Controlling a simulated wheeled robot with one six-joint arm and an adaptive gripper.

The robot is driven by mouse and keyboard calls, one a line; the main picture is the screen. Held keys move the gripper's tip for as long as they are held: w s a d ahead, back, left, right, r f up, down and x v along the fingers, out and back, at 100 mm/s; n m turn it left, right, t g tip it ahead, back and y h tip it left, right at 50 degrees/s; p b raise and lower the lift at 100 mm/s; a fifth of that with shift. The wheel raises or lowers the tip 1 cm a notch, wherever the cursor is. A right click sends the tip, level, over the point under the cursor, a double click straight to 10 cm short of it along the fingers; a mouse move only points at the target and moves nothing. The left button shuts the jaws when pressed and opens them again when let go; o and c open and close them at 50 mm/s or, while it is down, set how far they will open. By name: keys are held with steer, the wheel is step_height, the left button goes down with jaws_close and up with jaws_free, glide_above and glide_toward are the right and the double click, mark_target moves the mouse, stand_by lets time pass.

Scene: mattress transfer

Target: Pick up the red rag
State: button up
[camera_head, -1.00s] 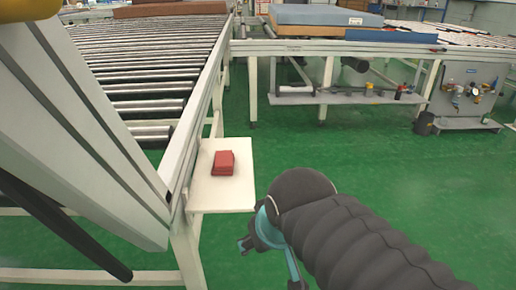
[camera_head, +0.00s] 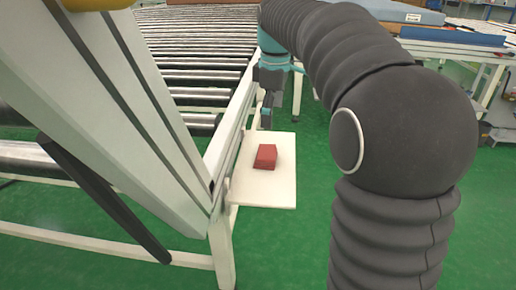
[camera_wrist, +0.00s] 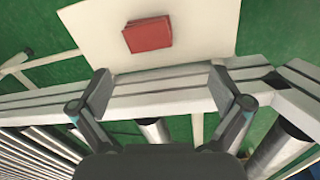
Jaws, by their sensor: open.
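The red rag (camera_head: 265,156) lies folded on a small white shelf (camera_head: 281,188) fixed to the side of the roller conveyor. In the wrist view the rag (camera_wrist: 148,35) shows near the top, on the white shelf (camera_wrist: 205,42). My gripper (camera_head: 267,118) is above and just behind the rag in the head view. In the wrist view my gripper (camera_wrist: 158,92) is open and empty, its two fingers spread wide over the conveyor's side rail. The rag lies beyond the fingertips, apart from them.
The roller conveyor (camera_head: 195,70) with its metal side rail (camera_wrist: 165,85) runs beside the shelf. A slanted metal frame (camera_head: 110,100) stands at the left. A second conveyor carrying a blue mattress stands at the back right. Green floor lies right of the shelf.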

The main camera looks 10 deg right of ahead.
steer(key=w+n, duration=0.2)
steer(key=w, duration=0.2)
steer(key=b, duration=0.1)
glide_above(266, 152)
steer(key=shift+g, duration=0.4)
steer(key=f, duration=0.9)
steer(key=shift+w+d, duration=0.1)
steer(key=shift+d, duration=0.15)
steer(key=shift+a+f+b, duration=0.2)
steer(key=shift+f+b, duration=0.2)
steer(key=shift+f, duration=2.3)
steer(key=c, duration=0.9)
